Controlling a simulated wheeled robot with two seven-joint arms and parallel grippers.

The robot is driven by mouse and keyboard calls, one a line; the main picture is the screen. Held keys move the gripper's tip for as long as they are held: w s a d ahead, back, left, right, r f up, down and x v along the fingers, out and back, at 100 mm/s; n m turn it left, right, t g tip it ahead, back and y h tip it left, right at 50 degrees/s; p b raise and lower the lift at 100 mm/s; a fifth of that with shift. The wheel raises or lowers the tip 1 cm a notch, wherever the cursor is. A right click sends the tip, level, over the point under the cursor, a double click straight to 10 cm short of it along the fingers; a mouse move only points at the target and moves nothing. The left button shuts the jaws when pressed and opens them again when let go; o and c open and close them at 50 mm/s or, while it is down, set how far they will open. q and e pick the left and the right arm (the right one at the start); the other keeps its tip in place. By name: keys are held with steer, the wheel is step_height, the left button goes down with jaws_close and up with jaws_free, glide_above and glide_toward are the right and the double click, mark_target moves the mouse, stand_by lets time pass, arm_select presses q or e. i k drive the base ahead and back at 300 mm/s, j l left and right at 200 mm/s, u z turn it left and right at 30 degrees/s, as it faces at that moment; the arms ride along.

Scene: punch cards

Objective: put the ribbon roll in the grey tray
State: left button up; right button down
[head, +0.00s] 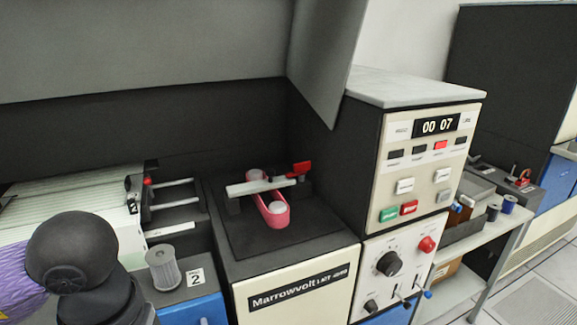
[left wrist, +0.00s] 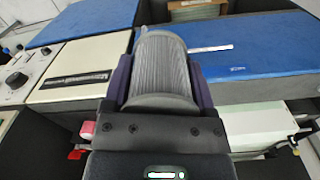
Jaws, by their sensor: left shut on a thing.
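My left gripper (left wrist: 160,80) is shut on a grey ribbed roll (left wrist: 165,62), which I take for the ribbon roll; the roll sits between its two dark fingers in the left wrist view. In the head view a like grey roll (head: 163,269) shows upright beside a "2" label. No fingers show around it there, so I cannot tell whether it is the same roll. Part of my left arm hides the lower left. My right gripper is out of view.
The Marrowvolt machine (head: 295,285) stands mid-view, with a pink band (head: 270,210) on its dark top. A tall cream control cabinet (head: 420,160) stands between it and the side table. A blue spool (head: 508,204) stands near the tray.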

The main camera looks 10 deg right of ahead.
mark_target(466, 190)
steer(key=i+l, duration=0.15)
steer(key=l, duration=0.4)
steer(key=i+l+z, duration=0.1)
steer(key=l, duration=0.4)
steer(key=i+l, duration=0.15)
steer(key=l, duration=0.4)
steer(key=i+l+z, duration=0.1)
steer(key=l, duration=0.4)
steer(key=i+l, duration=0.2)
steer(key=l, duration=0.3)
steer(key=i+l+z, duration=0.1)
steer(key=l, duration=0.4)
steer(key=i+l, duration=0.25)
steer(key=l, duration=0.25)
steer(key=i+l+z, duration=0.1)
steer(key=l, duration=0.4)
steer(key=i+l, duration=0.3)
steer(key=i, duration=0.15)
steer(key=i+l, duration=0.3)
steer(key=i+l+z, duration=0.1)
steer(key=i+l, duration=0.15)
steer(key=i, duration=0.3)
